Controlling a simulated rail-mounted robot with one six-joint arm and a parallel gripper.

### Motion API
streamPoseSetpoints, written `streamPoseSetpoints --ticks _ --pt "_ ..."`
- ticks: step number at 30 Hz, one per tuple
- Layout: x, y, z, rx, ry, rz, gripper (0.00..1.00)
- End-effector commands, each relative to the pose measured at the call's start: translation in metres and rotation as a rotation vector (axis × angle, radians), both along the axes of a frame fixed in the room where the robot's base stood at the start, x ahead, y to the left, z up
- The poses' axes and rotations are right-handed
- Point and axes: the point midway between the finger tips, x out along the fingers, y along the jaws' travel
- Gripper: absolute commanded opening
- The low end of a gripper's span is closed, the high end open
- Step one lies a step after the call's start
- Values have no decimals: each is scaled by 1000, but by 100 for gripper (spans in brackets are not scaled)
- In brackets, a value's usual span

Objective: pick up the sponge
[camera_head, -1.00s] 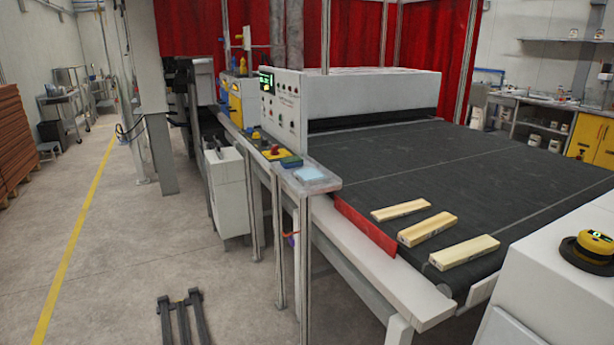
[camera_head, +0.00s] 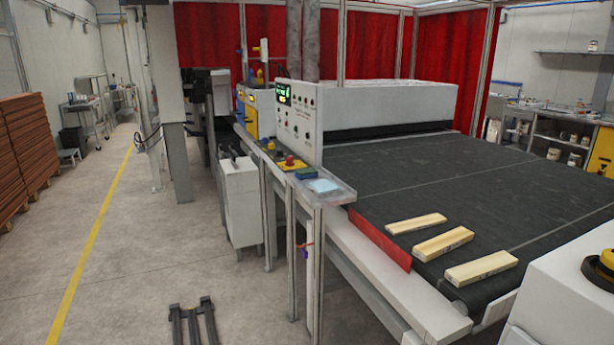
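A small block with a green top and a bluish side (camera_head: 306,173), which looks like the sponge, lies on the narrow ledge at the left front of the roller coater.
Three pale wooden pieces (camera_head: 443,243) lie on the dark conveyor belt (camera_head: 420,180). The ledge's metal posts (camera_head: 317,260) stand in front. The floor (camera_head: 130,270) at left is clear.

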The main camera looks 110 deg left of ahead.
Motion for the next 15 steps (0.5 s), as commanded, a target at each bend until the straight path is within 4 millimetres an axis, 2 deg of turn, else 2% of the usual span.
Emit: streamPoseSetpoints --ticks 5,15 --pt "0 0 0 0 0 0 1" --pt "0 0 0 0 0 0 34"
